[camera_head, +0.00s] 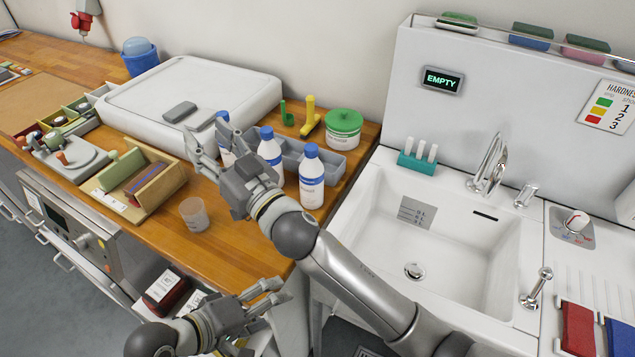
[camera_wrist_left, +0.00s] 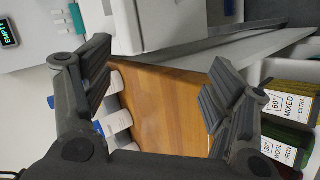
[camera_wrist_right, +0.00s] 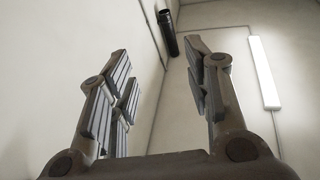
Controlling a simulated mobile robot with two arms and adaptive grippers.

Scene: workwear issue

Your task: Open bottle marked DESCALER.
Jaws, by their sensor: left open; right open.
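Three white bottles with blue caps stand on the wooden counter: one at the front right (camera_head: 311,180), a middle one (camera_head: 270,150) and a rear left one (camera_head: 223,130). Their labels are too small to read, so I cannot tell which is marked DESCALER. My right gripper (camera_head: 209,146) is open and empty, in front of the rear left bottle and partly hiding it. My left gripper (camera_head: 282,292) is open and empty, low in front of the counter. White bottles (camera_wrist_left: 118,122) show beyond its fingers.
A grey divided bin (camera_head: 340,163) and a green-lidded tub (camera_head: 343,130) stand behind the bottles. A clear cup (camera_head: 194,214) stands near the counter's front edge. The sink (camera_head: 440,235) lies to the right. A wooden box (camera_head: 140,185) is at left.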

